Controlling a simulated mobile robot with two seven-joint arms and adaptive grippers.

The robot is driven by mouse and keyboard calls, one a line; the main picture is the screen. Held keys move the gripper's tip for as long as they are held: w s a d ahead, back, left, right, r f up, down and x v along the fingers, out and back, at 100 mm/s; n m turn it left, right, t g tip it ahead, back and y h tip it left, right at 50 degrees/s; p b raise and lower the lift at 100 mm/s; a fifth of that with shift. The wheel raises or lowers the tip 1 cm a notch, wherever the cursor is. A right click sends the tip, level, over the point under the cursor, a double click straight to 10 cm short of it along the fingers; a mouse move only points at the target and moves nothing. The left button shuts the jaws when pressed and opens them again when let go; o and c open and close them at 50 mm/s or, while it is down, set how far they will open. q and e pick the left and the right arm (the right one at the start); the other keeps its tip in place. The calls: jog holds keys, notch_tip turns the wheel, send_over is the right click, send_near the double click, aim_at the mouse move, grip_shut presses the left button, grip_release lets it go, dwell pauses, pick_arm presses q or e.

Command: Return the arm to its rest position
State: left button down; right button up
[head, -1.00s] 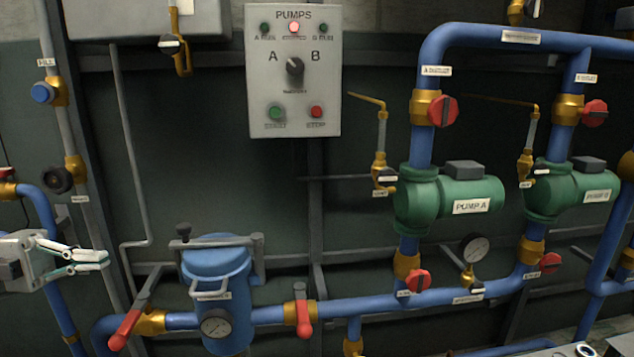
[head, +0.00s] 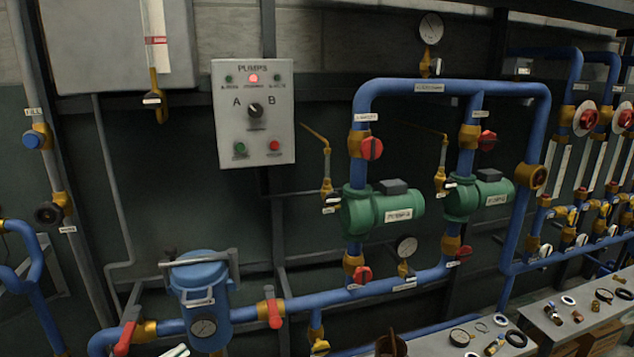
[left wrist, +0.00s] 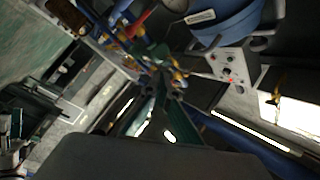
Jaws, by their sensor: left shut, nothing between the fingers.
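My left gripper (head: 175,351) shows only as pale fingertips at the bottom edge of the head view, just below and left of the blue strainer vessel (head: 199,285). Most of the left arm is out of the frame. In the left wrist view, the gripper's dark fingers (left wrist: 168,92) run together at their tips, shut with nothing between them. The blue vessel also shows in the left wrist view (left wrist: 228,22), at the top, apart from the fingers. My right gripper is not in view.
Blue pipes with a red-handled valve (head: 270,313) run close beside the fingertips. The pump control panel (head: 254,112), green pump A (head: 375,212) and a second green pump (head: 475,198) are on the wall. A bench (head: 545,325) with several small parts is at lower right.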

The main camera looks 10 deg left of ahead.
pick_arm(q)
jog(key=s+d+f+n+g+y+p, duration=0.3)
jog(key=s+d+f+n, duration=0.3)
jog(key=s, duration=0.5)
jog(key=s+d+f+n+g+y+p, duration=0.2)
jog(key=s+d+f+n+y+p, duration=0.3)
jog(key=s, duration=0.7)
jog(key=d+f+n+y, duration=0.1)
jog(key=d+f+n, duration=0.1)
jog(key=d+f, duration=0.1)
jog(key=shift+d+f+g+y, duration=0.3)
jog(key=shift+d+g, duration=0.1)
jog(key=shift+d, duration=0.25)
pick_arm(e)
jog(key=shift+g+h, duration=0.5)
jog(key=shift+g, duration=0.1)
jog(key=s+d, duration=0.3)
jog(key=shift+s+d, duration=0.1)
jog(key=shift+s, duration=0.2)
pick_arm(q)
jog(key=shift+s, duration=0.1)
